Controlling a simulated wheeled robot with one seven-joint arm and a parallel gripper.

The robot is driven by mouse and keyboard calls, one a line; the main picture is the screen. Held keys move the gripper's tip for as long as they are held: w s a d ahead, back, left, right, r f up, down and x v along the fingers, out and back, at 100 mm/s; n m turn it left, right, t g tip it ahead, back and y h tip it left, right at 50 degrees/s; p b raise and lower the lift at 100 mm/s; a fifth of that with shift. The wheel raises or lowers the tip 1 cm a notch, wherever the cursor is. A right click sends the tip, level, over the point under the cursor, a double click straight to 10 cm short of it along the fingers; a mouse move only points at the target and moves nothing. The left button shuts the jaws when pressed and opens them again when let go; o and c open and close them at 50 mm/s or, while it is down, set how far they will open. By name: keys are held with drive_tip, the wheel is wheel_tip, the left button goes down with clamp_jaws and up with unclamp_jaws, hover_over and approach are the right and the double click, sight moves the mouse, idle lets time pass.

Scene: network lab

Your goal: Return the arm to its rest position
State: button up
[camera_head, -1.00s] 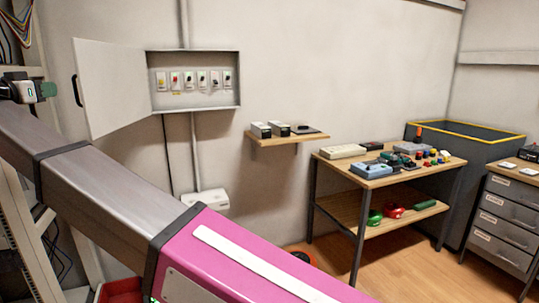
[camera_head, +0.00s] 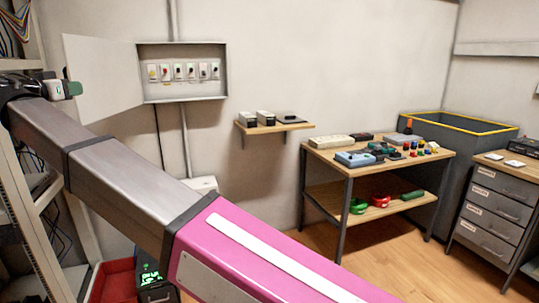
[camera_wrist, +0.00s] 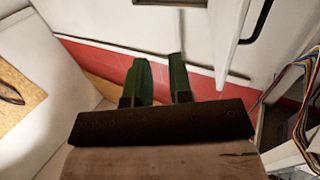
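My arm (camera_head: 130,185) crosses the head view from the lower right to the upper left, grey with a magenta section. My gripper (camera_head: 73,89) is at the far left, beside the open cabinet door. In the wrist view my gripper (camera_wrist: 160,72) shows two dark green fingers with a gap between them. Nothing is held between them. Behind the fingers are a white wall and a red band.
An open wall cabinet (camera_head: 183,93) with several switches hangs behind my arm; its door (camera_head: 103,80) swings left. A rack (camera_head: 45,215) stands at left. A small shelf (camera_head: 300,127), a workbench (camera_head: 340,171), a grey bin (camera_head: 470,150) and drawers (camera_head: 497,205) are right. Floor shows between.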

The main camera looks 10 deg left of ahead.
drive_tip(key=w+d+f+n+g+h, duration=0.1)
drive_tip(key=w+d+f+g+h, duration=0.25)
drive_tip(key=w+d+f, duration=1.55)
drive_tip(key=w+d+f+g, duration=0.3)
drive_tip(key=w+d+f, duration=0.2)
drive_tip(key=d+f, duration=0.55)
drive_tip(key=w+d+f+g, duration=0.3)
drive_tip(key=w+d+f, duration=0.2)
drive_tip(key=d+f, duration=0.55)
drive_tip(key=s+d+f+g, duration=0.1)
drive_tip(key=d+f+g, duration=0.1)
drive_tip(key=d+f, duration=0.5)
drive_tip(key=s+d+f+g, duration=0.1)
drive_tip(key=d+f, duration=0.3)
drive_tip(key=d, duration=0.6)
drive_tip(key=s+d+f+g, duration=0.1)
drive_tip(key=d+f+g, duration=0.1)
drive_tip(key=d+f, duration=0.5)
drive_tip(key=s+d+f+g+y, duration=0.1)
drive_tip(key=s+d+f, duration=0.2)
drive_tip(key=d, duration=0.3)
drive_tip(key=s+d+f+g+y, duration=0.1)
drive_tip(key=s+d+f, duration=0.1)
drive_tip(key=s+d, duration=0.3)
drive_tip(key=s+d+f+m+g+y, duration=0.1)
drive_tip(key=s+d+f+y, duration=0.1)
drive_tip(key=d, duration=0.6)
drive_tip(key=shift+s+f, duration=0.8)
drive_tip(key=shift+s, duration=0.45)
